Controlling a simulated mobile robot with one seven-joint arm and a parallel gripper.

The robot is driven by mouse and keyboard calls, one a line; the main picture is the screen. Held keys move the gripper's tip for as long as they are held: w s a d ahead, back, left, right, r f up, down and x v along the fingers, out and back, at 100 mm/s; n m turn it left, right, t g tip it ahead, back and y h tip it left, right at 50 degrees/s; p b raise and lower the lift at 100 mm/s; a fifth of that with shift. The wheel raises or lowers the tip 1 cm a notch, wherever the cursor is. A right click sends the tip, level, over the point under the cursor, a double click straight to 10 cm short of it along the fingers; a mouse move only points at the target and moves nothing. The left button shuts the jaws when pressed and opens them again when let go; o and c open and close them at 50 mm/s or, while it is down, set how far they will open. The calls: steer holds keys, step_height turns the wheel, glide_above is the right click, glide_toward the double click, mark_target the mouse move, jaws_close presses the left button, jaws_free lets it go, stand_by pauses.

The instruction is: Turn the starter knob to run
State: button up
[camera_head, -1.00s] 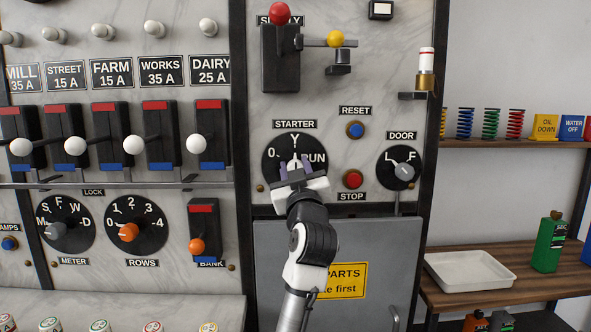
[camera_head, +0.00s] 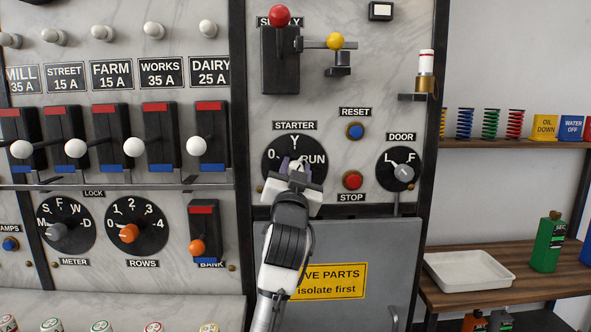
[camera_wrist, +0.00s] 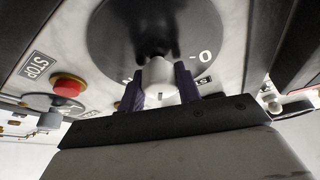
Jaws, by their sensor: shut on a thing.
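The starter dial (camera_head: 272,158) is a round black plate marked 0, Y and RUN, under the STARTER label. My gripper (camera_head: 296,168) reaches up to it from below, its purple fingers on the knob. In the wrist view my gripper (camera_wrist: 161,90) is shut on the pale starter knob (camera_wrist: 160,78), one finger on each side, in front of the black dial. In the head view the fingers hide most of the knob, so I cannot tell exactly which mark it points to.
The red STOP button (camera_head: 352,180) and blue RESET button (camera_head: 355,131) sit right of the dial. The DOOR dial (camera_head: 391,177) is further right. The BANK lever (camera_head: 198,247) is at lower left. A grey cabinet door (camera_head: 385,240) lies below, behind my arm.

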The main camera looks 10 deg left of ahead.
steer(key=m+h, duration=0.1)
steer(key=m, duration=0.2)
steer(key=m+h, duration=0.2)
steer(key=m, duration=0.2)
steer(key=shift+g, duration=0.4)
steer(key=shift+m+h, duration=0.3)
steer(key=shift+h, duration=0.1)
steer(key=o, duration=1)
steer(key=shift+c, duration=0.2)
steer(key=shift+s, duration=0.1)
steer(key=b+v, duration=0.4)
steer(key=v, duration=0.9)
steer(key=shift+s, duration=0.35)
steer(key=shift+d, duration=0.1)
